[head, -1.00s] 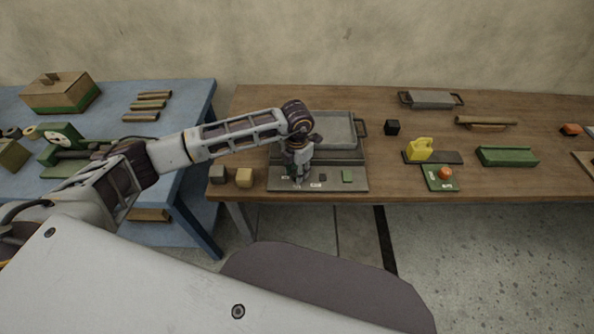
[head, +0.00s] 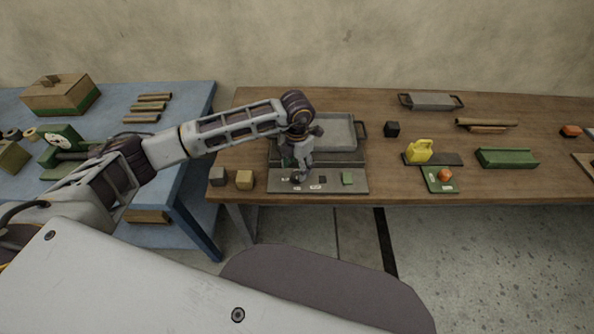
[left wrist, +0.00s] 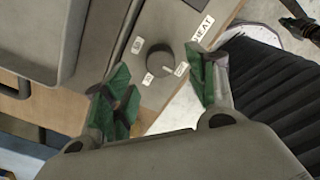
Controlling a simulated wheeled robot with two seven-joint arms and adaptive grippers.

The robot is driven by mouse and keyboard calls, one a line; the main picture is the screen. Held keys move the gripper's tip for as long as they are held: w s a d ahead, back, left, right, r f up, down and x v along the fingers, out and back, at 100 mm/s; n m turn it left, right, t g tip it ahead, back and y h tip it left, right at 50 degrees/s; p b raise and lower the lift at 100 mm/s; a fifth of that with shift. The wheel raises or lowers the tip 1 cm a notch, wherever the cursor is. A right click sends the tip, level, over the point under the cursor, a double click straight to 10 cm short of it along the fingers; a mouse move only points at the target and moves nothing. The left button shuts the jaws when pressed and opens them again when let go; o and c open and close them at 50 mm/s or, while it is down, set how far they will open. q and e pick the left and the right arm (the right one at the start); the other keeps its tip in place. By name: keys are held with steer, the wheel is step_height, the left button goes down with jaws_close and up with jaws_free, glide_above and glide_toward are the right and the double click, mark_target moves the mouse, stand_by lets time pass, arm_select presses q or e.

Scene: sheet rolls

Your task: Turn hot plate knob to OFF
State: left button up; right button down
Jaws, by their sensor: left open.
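The hot plate's grey control panel (head: 332,186) lies along the table's front edge, before the plate and its grey tray (head: 337,131). The dark round knob (left wrist: 160,57) sits on the panel with small white labels around it; it also shows in the head view (head: 297,178). The labels by the knob are too small to read, and I cannot tell its setting. My left gripper (left wrist: 162,88) is open and empty, its green fingertips spread apart on the near side of the knob. In the head view my left gripper (head: 291,164) is just above and behind the knob.
A HEAT label (left wrist: 203,28) is beside the knob.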

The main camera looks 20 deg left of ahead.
mark_target(297, 175)
arm_select(q)
step_height(297, 175, up, 8)
steer(key=shift+r, duration=0.2)
steer(key=shift+d, duration=0.1)
stand_by(0.7)
